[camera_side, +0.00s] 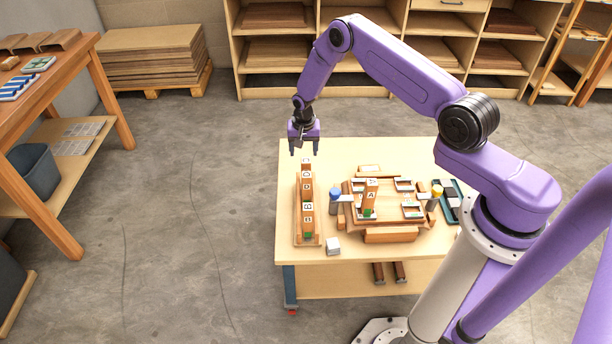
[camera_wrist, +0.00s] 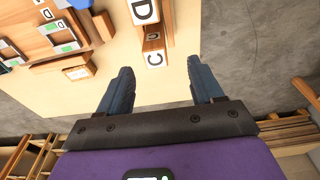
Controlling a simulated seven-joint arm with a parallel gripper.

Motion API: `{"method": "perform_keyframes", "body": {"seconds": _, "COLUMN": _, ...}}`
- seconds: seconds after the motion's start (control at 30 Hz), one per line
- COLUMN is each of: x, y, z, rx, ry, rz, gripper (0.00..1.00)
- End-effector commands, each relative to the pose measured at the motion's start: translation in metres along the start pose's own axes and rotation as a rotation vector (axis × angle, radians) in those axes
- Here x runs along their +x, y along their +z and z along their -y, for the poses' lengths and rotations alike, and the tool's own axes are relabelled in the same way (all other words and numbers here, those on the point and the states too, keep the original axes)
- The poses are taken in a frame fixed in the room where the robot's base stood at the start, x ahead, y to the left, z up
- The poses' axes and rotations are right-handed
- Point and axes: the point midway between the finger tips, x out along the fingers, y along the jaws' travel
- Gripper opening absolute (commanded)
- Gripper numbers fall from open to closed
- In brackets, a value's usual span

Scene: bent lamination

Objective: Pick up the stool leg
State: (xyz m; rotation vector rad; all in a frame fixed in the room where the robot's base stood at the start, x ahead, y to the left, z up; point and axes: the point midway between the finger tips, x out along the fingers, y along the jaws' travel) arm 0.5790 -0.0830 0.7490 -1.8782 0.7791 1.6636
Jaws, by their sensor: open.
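Wooden stool legs with white letter labels stand in a row on a wooden rack (camera_side: 298,238) at the left of the table. A leg marked B (camera_side: 307,209) is near the front of the row. In the wrist view, a leg marked C (camera_wrist: 153,58) and one marked D (camera_wrist: 143,12) show ahead of my fingers. Another leg, marked A (camera_side: 370,188), stands upright in a wooden fixture (camera_side: 390,236) at mid-table. My gripper (camera_side: 304,150) is open and empty, pointing down above the row's far end; its spread fingers also show in the wrist view (camera_wrist: 160,77).
A small white-grey cube (camera_side: 333,246) lies beside the rack's front end. A blue-capped bottle (camera_side: 335,200) stands between rack and fixture, a yellow-capped one (camera_side: 435,197) right of the fixture. A dark green tray (camera_side: 450,200) is further right. The table's back right is clear.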

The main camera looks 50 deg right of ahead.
Motion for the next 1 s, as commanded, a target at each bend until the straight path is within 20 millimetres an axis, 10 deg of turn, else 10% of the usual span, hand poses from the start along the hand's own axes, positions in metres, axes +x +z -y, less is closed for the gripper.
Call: {"method": "perform_keyframes", "body": {"seconds": 1.0, "x": 0.101, "y": -0.005, "z": -0.008, "rx": -0.002, "ry": 0.001, "rz": 0.0, "gripper": 0.66}}
